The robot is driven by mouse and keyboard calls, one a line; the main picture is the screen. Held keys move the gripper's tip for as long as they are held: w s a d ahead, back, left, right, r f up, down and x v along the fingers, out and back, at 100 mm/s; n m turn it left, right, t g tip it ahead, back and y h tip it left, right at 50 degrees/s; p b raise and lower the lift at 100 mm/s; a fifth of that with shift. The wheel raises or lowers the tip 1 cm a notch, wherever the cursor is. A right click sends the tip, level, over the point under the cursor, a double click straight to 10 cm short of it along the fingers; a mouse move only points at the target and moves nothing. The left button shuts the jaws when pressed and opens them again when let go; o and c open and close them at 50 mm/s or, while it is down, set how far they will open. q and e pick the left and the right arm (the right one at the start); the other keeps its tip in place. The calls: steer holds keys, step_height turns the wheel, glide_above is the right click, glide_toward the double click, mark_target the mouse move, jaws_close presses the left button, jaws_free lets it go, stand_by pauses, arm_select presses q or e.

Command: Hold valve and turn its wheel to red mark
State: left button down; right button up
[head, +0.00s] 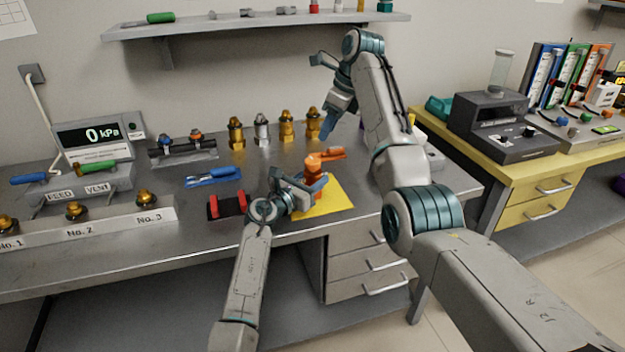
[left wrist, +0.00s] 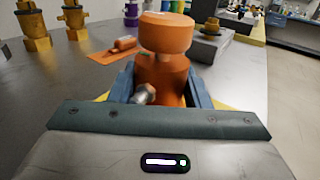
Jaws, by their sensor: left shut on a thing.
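The orange valve (head: 314,166) stands upright on a yellow mat (head: 338,197) near the bench's front edge. In the left wrist view its round orange wheel (left wrist: 166,33) sits on top of the orange body (left wrist: 162,75), with a silver fitting (left wrist: 145,95) on the near side. My left gripper (head: 303,187) is shut on the valve body below the wheel, one blue finger on each side. My right gripper (head: 328,122) is above and behind the valve, pointing down, apart from it. Its finger gap is not clear. I cannot make out a red mark on the valve.
A red and black cradle (head: 227,206) and blue-handled tool (head: 212,177) lie left of the valve. Brass fittings (head: 237,133) stand behind. A gauge reading 0 kPa (head: 98,134) is at left. An orange piece (left wrist: 122,45) lies beyond the valve. A shelf (head: 250,22) hangs above.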

steer(key=o, duration=0.5)
steer(key=shift+w+f+n, duration=0.1)
steer(key=shift+f+n, duration=0.15)
steer(key=shift+n, duration=0.05)
steer(key=n+t+y, duration=1)
steer(key=n, duration=2.2)
glide_toward(319, 164)
steer(key=x, duration=1.1)
steer(key=shift+w+a, duration=0.25)
steer(key=shift+a, duration=0.05)
